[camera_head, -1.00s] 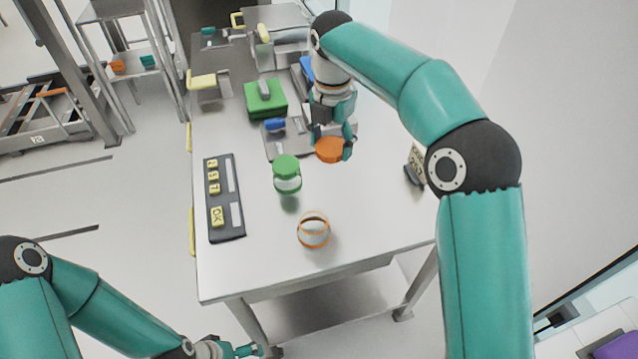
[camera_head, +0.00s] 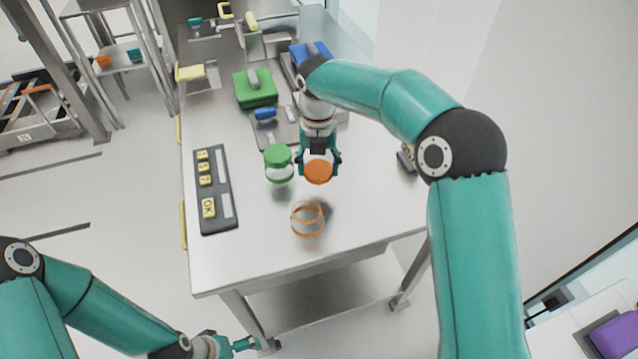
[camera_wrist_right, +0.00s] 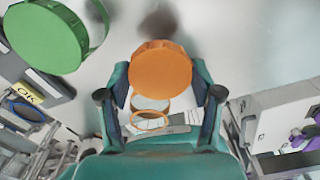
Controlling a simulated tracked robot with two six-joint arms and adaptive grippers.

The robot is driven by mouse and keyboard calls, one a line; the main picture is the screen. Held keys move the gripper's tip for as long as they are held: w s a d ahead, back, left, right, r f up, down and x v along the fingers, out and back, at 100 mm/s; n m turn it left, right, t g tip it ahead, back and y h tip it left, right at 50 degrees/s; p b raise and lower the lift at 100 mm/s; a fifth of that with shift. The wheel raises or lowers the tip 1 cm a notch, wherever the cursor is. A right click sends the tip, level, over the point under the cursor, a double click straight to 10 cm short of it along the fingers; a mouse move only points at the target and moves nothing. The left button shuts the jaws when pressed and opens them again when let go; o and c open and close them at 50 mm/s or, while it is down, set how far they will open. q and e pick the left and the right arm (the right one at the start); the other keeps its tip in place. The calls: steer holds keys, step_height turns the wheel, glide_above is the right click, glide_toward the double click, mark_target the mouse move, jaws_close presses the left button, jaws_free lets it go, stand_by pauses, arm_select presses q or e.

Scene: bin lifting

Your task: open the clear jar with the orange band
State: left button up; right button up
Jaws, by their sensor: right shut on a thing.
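The clear jar with the orange band (camera_head: 307,218) stands upright on the table near its front and has no lid on it. My right gripper (camera_head: 319,164) is shut on a round orange lid (camera_head: 318,173), held above the table behind the jar and apart from it. In the right wrist view the lid (camera_wrist_right: 162,72) sits between the fingers, and the open jar's orange ring (camera_wrist_right: 150,122) shows past it. My left gripper (camera_head: 243,346) is low at the bottom, beside the table's front leg, clear of the jar; its finger opening is too small to judge.
A clear jar with a green lid (camera_head: 279,160) stands just left of the orange lid. A dark keypad panel (camera_head: 213,190) lies at the table's left. A green box (camera_head: 255,90) and other items fill the back. The table's front left (camera_head: 240,265) is bare.

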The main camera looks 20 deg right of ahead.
mark_target(318, 191)
steer(key=shift+f, duration=3.2)
steer(key=shift+f, duration=0.1)
steer(key=o, duration=1.3)
